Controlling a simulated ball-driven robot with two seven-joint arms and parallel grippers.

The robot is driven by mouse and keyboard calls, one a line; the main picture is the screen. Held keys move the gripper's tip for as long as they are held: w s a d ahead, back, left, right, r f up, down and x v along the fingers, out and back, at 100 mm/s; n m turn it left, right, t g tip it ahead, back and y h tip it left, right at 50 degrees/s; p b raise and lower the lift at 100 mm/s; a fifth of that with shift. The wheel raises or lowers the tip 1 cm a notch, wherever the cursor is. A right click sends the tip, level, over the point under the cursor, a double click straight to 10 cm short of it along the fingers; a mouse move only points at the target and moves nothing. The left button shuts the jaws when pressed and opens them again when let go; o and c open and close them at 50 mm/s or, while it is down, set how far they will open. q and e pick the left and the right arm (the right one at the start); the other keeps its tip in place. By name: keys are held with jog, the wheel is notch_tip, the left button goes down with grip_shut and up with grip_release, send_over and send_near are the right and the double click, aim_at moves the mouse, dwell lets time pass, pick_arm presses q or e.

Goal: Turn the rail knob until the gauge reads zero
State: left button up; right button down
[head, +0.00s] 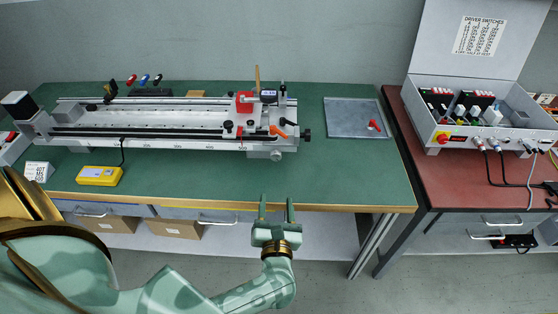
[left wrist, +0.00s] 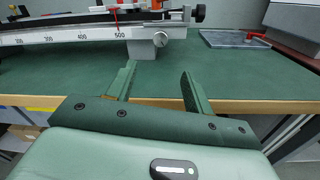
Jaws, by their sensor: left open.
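A long rail gantry (head: 150,135) lies along the green bench, with a printed scale on its front. A black knob (head: 306,135) sits at its right end and also shows in the left wrist view (left wrist: 199,13). A silver round knob (left wrist: 160,39) is on the foot below the rail's right end. A small gauge with a dark display (head: 268,95) is by the red carriage (head: 244,102); its reading is too small to tell. My left gripper (head: 276,207) is open and empty at the bench's front edge, apart from the knobs. My right gripper is not in view.
A yellow box (head: 98,175) with a cable lies on the bench front left. A grey plate (head: 352,117) with a red-handled part (head: 374,125) lies right of the rail. The driver switch box (head: 480,120) stands on the red table. The green bench before the rail's right half is clear.

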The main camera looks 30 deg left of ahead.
aim_at(276, 158)
pick_arm(q)
jog(key=b+x, duration=0.2)
jog(key=x, duration=1.3)
jog(key=shift+w, duration=0.15)
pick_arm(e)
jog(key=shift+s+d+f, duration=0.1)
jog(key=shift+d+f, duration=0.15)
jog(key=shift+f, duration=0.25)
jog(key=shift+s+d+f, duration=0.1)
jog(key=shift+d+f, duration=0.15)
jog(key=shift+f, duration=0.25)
pick_arm(q)
jog(key=shift+c, duration=0.3)
jog(key=c, duration=0.9)
